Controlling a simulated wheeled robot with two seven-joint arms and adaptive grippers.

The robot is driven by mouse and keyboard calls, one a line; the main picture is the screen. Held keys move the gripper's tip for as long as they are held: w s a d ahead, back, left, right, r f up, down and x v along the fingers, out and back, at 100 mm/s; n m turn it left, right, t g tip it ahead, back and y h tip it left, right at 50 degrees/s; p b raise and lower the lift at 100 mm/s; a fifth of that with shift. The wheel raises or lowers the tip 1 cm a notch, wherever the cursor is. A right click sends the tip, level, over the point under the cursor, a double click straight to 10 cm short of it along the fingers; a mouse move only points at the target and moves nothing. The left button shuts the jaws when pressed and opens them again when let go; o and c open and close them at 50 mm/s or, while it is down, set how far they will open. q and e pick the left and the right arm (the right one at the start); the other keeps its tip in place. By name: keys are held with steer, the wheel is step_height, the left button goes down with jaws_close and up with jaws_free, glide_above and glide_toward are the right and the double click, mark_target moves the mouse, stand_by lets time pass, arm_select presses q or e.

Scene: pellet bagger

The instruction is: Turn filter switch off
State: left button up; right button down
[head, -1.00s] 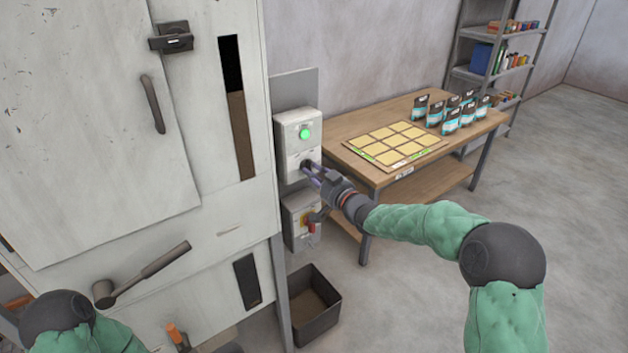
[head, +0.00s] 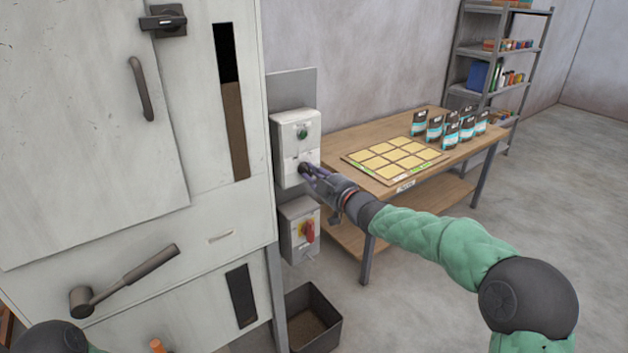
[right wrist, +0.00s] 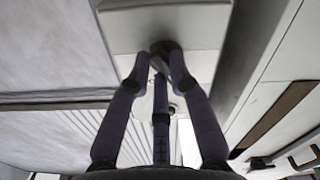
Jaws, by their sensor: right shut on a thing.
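The filter switch box (head: 295,133) is a pale grey box on a grey plate beside the cabinet. Its round green lamp (head: 303,134) looks dark. My right gripper (head: 306,170) is at the lower part of this box, shut on the dark switch knob, which the fingers mostly hide in the head view. In the right wrist view the fingertips close around the dark knob (right wrist: 162,48) on the pale box face. My left arm shows only at the lower left edge; its gripper is out of view.
A second box with a red handle on yellow (head: 308,231) hangs just below. A black bin (head: 314,318) stands on the floor. A wooden table (head: 385,185) with a label board (head: 396,160) and several bags is to the right. A long lever (head: 135,278) sticks out from the cabinet.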

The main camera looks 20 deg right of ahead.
steer(key=shift+n, duration=0.3)
steer(key=c, duration=1.1)
jaws_free()
steer(key=shift+s, duration=0.1)
steer(key=v, duration=1.1)
steer(key=shift+s+d, duration=0.15)
steer(key=shift+s, duration=0.25)
